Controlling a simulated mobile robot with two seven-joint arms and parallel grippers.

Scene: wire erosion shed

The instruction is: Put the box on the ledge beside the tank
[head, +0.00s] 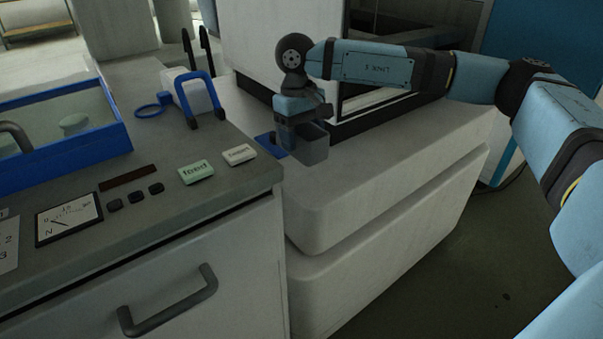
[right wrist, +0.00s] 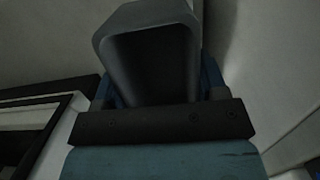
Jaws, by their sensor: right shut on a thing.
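My right gripper (head: 297,122) is shut on a small dark grey box (head: 311,148) and holds it over the white ledge (head: 345,190). In the right wrist view the box (right wrist: 150,50) is tilted in the picture, and its open, hollow side faces the camera. Whether the box touches the ledge I cannot tell. The white, black-framed tank (head: 270,40) rises behind the ledge, partly hidden by my right arm. My left gripper is not in view.
A grey counter (head: 235,185) on the left bears a blue-framed glass case (head: 105,105), a white block with a blue hoop (head: 195,95), a green label block (head: 196,172) and a white one (head: 240,154). The ledge's front part is bare.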

